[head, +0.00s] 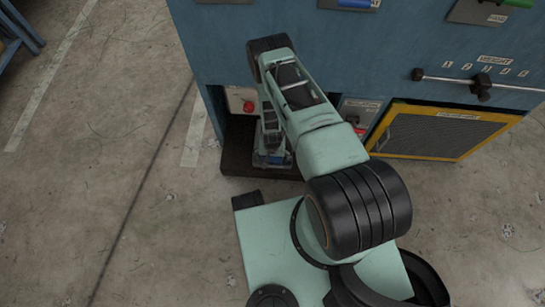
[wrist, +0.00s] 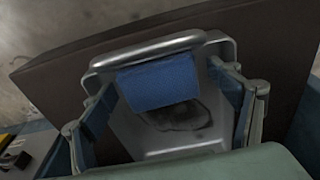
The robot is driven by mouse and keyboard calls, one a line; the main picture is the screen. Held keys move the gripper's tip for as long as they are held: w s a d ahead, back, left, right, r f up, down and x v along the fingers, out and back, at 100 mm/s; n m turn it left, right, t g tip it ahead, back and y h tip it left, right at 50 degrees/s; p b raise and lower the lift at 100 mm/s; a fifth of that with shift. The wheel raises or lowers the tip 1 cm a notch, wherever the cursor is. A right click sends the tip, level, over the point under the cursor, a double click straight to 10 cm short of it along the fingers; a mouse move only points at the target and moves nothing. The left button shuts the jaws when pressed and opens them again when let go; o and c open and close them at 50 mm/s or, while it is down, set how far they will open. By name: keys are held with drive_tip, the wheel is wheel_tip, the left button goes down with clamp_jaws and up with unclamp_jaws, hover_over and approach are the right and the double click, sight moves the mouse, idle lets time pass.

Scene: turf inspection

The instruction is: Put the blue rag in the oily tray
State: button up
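The blue rag (wrist: 158,82) is a folded block in the wrist view, at the far end of the grey metal tray (wrist: 150,48), just inside its rim. I cannot tell whether it rests fully on the tray's bottom. A dark oily stain shows on the tray floor, nearer than the rag. My gripper (wrist: 160,78) is open, with one finger on each side of the rag and a visible gap at the right finger. In the head view my gripper (head: 271,157) points down at the foot of the blue cabinet, and my arm hides most of the tray.
The tray sits on a dark brown ledge (head: 238,163) at the base of the blue cabinet (head: 225,60). A red button (head: 248,106) is left of my arm. A yellow-framed grille (head: 437,132) is to the right. Concrete floor (head: 100,180) is clear at left.

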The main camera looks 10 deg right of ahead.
sight(272, 159)
drive_tip(key=shift+r, duration=0.1)
wheel_tip(272, 159, up, 12)
drive_tip(key=s+p, duration=0.1)
drive_tip(key=p, duration=0.3)
drive_tip(key=shift+s+a+p, duration=0.2)
drive_tip(key=shift+a+p, duration=0.05)
drive_tip(key=shift+p, duration=0.05)
idle(0.3)
